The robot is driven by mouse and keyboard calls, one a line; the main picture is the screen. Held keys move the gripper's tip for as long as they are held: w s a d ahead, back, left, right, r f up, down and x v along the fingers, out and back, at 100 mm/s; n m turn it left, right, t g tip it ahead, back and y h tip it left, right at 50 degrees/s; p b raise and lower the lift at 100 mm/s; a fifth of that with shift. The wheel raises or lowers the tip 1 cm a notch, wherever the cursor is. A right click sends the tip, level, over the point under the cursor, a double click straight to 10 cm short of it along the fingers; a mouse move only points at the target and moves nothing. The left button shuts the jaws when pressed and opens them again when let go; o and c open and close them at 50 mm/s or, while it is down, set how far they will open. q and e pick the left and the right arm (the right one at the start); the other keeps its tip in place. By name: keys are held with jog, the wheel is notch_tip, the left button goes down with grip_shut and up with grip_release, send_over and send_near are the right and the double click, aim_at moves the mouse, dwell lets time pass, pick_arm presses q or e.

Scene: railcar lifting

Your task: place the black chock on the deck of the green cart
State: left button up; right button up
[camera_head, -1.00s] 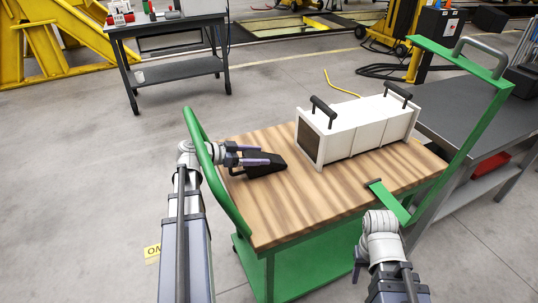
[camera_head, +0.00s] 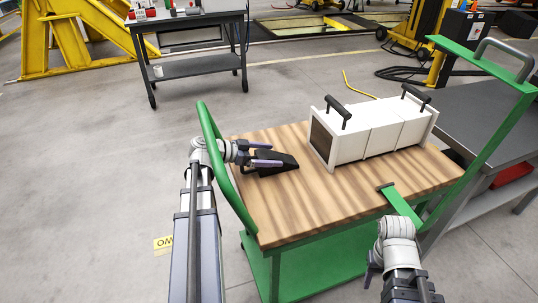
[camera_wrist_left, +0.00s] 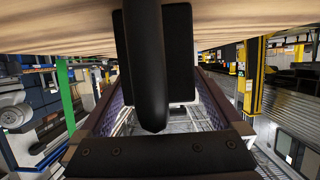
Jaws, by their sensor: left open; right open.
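The black chock (camera_head: 284,160) rests on the wooden deck (camera_head: 300,205) of the green cart, near its left end. My left gripper (camera_head: 265,154) is at the chock's left side with its fingers apart. In the left wrist view, the chock (camera_wrist_left: 180,60) shows with a rounded black handle (camera_wrist_left: 147,75) reaching between the two open fingers (camera_wrist_left: 155,115); I cannot tell whether they touch it. The chock's far side is hidden there. My right gripper (camera_head: 373,268) is open and empty in front of the cart's right part, below deck height; its fingers are partly hidden.
A white box (camera_head: 372,132) with two black handles stands on the deck's back right. Green rails (camera_head: 215,150) rise at the cart's ends. A grey table (camera_head: 485,125) stands to the right. The deck's front middle is clear.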

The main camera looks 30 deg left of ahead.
pick_arm(q)
jog(key=shift+s+a+r+p, duration=0.2)
jog(key=shift+r+p, duration=0.1)
jog(key=p+v, duration=0.3)
jog(key=v, duration=0.8)
jog(key=shift+s+p, duration=0.2)
jog(key=shift+p, duration=0.15)
